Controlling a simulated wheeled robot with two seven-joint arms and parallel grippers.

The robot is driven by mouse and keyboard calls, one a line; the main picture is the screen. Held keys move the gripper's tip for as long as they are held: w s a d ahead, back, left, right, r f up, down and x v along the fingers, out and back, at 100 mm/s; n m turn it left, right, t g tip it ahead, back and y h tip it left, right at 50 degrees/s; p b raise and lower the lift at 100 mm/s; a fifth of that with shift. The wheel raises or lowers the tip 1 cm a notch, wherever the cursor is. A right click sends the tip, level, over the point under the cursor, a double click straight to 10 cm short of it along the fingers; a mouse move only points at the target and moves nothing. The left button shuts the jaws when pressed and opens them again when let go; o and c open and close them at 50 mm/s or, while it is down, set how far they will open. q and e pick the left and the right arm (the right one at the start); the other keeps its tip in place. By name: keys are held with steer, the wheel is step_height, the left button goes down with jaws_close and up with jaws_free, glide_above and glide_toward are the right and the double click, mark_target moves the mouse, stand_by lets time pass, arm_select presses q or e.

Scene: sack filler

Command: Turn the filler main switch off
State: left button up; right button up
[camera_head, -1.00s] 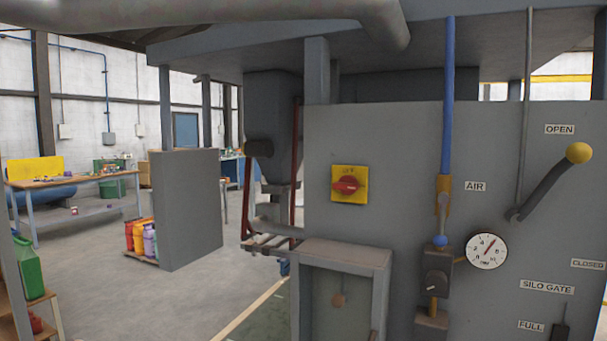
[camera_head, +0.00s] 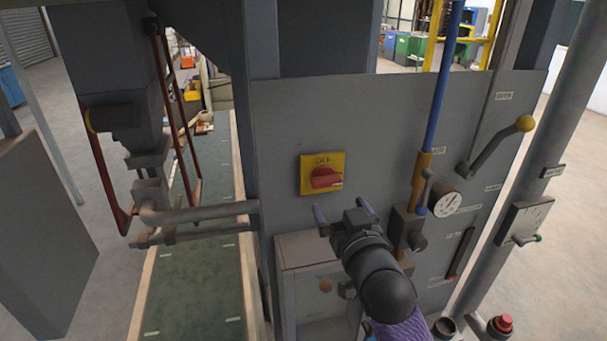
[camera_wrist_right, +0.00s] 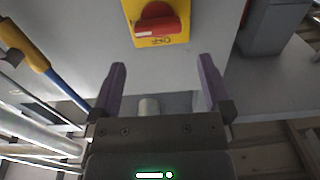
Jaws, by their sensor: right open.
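The filler main switch is a red rotary handle (camera_head: 326,178) on a yellow plate (camera_head: 308,187) fixed to the grey panel. "OFF" is lettered at the top of the plate, and the red handle lies roughly level. My right gripper (camera_head: 342,209) is open and empty, just below the switch and apart from it in the head view. In the right wrist view the red handle (camera_wrist_right: 156,22) and its yellow plate (camera_wrist_right: 180,38) show at the top, ahead of the two spread purple fingers (camera_wrist_right: 162,80). My left gripper is not in view.
Right of the switch are a blue air pipe (camera_head: 440,100) with a valve lever, a round gauge (camera_head: 446,203) and a yellow-knobbed silo gate lever (camera_head: 497,150). A clear-fronted box (camera_head: 308,290) sits below. A green conveyor belt (camera_head: 205,265) runs at left.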

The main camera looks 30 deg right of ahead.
mark_target(329, 186)
steer(key=x, duration=0.8)
steer(key=shift+s+p, duration=0.1)
steer(key=shift+p, duration=0.3)
steer(key=c, duration=1)
steer(key=shift+o, duration=0.2)
steer(key=n+p, duration=0.2)
steer(key=n, duration=0.2)
steer(key=n+p, duration=0.1)
steer(key=n, duration=0.3)
steer(key=shift+n, duration=0.3)
steer(key=n+p, duration=0.1)
steer(key=n, duration=0.8)
steer(key=shift+f+p, duration=0.1)
steer(key=shift+p, duration=0.3)
steer(key=shift+n, duration=0.3)
